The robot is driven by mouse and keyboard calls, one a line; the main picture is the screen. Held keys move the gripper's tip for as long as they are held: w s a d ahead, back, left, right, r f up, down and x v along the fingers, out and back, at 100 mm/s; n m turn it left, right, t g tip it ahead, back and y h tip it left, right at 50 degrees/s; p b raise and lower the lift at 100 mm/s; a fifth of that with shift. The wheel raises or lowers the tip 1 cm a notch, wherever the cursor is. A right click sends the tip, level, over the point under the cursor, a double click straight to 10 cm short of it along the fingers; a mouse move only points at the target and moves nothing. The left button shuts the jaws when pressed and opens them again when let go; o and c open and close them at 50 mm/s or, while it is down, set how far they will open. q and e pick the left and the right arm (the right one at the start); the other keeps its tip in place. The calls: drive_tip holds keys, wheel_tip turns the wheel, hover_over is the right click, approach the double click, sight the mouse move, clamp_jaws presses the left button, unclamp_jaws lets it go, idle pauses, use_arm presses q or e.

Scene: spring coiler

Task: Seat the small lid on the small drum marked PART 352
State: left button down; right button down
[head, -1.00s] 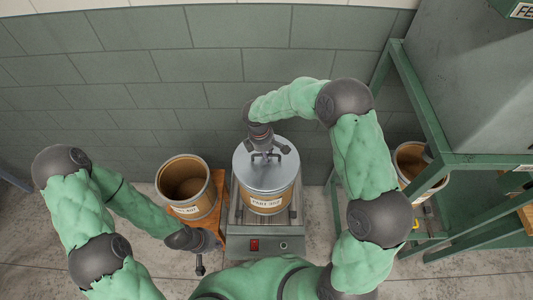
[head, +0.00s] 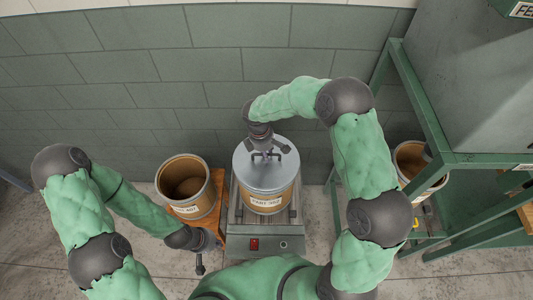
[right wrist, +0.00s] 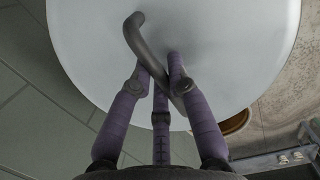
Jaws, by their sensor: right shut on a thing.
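The small lid (head: 252,178) is a grey metal disc with a bar handle. It covers the mouth of the small drum (head: 265,203), whose tan label appears to read PART 352. Whether the lid's rim is fully down all round, I cannot tell. My right gripper (head: 267,157) is above the lid, shut on its handle. In the right wrist view, the fingers (right wrist: 160,82) close around the curved handle, and the pale lid (right wrist: 225,50) fills the upper middle. My left gripper (head: 200,268) hangs low at the left, away from the lid; its finger opening is unclear.
The drum stands on a grey machine bed (head: 276,230) with a red switch. An open brown drum (head: 194,205) stands on an orange stand to the left. A green metal frame (head: 440,150) and another open drum (head: 418,190) are at the right. A tiled wall stands behind.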

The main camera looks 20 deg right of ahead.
idle(0.4)
drive_tip(key=c, duration=0.6)
unclamp_jaws()
drive_tip(key=shift+f, duration=0.1)
drive_tip(key=shift+o, duration=0.2)
wheel_tip(320, 180, up, 12)
drive_tip(key=p, duration=0.8)
idle(0.6)
drive_tip(key=shift+s, duration=0.1)
idle(0.8)
